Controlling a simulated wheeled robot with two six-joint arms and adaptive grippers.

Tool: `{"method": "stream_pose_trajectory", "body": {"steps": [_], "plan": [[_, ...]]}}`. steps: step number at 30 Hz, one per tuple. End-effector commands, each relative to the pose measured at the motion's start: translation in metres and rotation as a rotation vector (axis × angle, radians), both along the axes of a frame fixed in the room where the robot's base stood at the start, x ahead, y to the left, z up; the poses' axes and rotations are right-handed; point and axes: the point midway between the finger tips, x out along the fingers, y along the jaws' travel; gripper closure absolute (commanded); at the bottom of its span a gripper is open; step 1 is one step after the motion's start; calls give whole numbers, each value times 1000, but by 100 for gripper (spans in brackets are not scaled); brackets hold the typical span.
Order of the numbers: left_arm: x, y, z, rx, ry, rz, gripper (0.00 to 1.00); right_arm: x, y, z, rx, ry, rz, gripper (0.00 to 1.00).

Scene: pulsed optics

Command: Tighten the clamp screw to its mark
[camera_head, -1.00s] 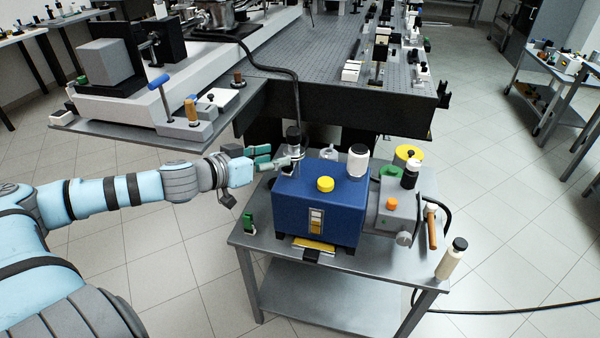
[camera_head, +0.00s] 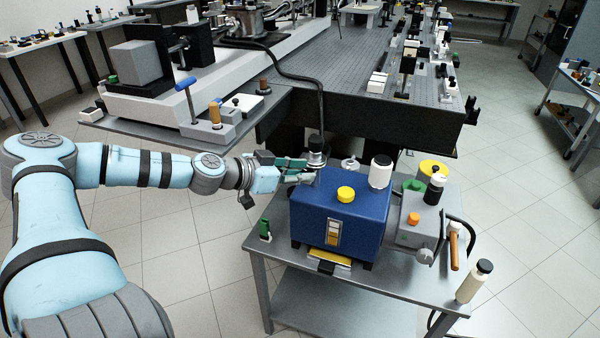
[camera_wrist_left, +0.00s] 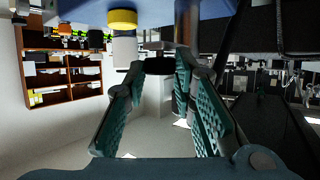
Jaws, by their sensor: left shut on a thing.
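My left gripper (camera_head: 302,172) is at the back left corner of the blue box (camera_head: 335,215), beside a black-topped post (camera_head: 316,150). It is shut on this post, as far as I can tell; the fingers partly hide the contact. In the left wrist view, which is upside down, the two finger pads (camera_wrist_left: 160,72) flank a small dark part below the blue box's edge. I cannot tell for certain which part is the clamp screw, and I can make out no mark. My right gripper is not in view.
The optical table (camera_head: 370,85) lies behind.

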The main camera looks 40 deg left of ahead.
Motion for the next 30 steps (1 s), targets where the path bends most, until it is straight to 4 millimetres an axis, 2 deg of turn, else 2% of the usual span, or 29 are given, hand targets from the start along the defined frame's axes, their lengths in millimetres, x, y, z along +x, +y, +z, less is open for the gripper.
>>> {"method": "stream_pose_trajectory", "body": {"steps": [10,11,14,30], "plan": [[0,1,1,-3,-7,-44,100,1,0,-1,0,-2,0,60],[0,1,2,-3,-7,-44,73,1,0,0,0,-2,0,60],[0,1,2,-4,-7,-44,57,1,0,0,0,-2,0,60],[0,0,1,-4,-6,-37,56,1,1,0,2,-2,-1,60]]}}
